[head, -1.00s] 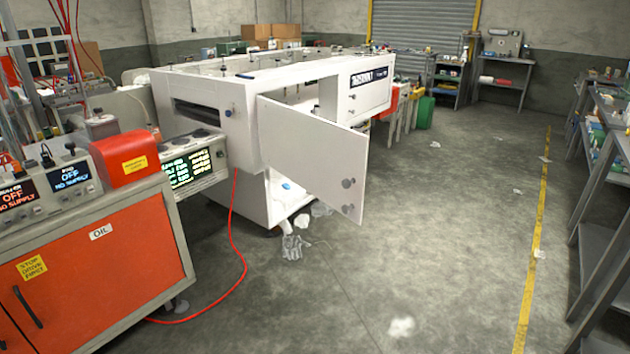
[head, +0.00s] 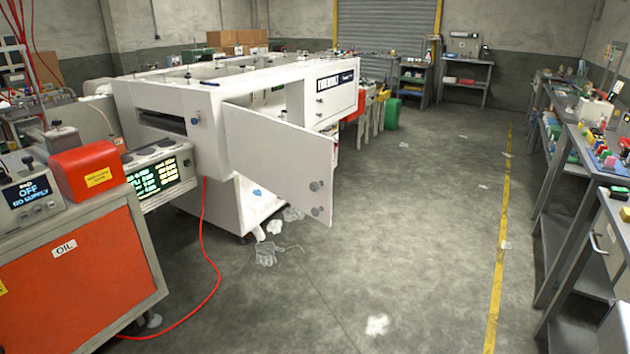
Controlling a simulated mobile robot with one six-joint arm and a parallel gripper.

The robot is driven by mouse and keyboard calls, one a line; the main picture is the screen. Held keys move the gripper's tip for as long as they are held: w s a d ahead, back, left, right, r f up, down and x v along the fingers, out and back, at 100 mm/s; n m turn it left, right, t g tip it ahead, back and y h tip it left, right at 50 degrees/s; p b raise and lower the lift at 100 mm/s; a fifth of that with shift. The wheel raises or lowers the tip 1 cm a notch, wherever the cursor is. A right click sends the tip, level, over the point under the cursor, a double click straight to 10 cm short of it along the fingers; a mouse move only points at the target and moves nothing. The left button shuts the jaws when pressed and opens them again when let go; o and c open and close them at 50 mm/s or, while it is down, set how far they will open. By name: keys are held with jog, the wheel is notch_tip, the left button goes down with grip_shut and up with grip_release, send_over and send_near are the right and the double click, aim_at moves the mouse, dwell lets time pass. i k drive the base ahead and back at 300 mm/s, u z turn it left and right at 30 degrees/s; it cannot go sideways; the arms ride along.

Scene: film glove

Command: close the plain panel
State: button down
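The plain panel (head: 275,162) is a blank white door on the near side of the long white machine (head: 150,98). It stands swung open, out into the aisle, hinged near the machine's left front corner. Two dark round knobs (head: 317,198) sit near its lower right corner. Behind it the machine's side opening is partly visible, and the panel hides much of it. A second white panel with a dark label (head: 335,82) lies flush on the machine further back. My gripper is not in view.
An orange-red cabinet marked OIL (head: 75,262) stands at the left front. Grey shelves (head: 570,190) line the right. The floor (head: 410,220) between is mostly clear, with a yellow line (head: 502,230).

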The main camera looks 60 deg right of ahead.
aim_at(282, 159)
jog(key=z, duration=0.35)
jog(key=i, duration=1)
jog(key=u, duration=0.35)
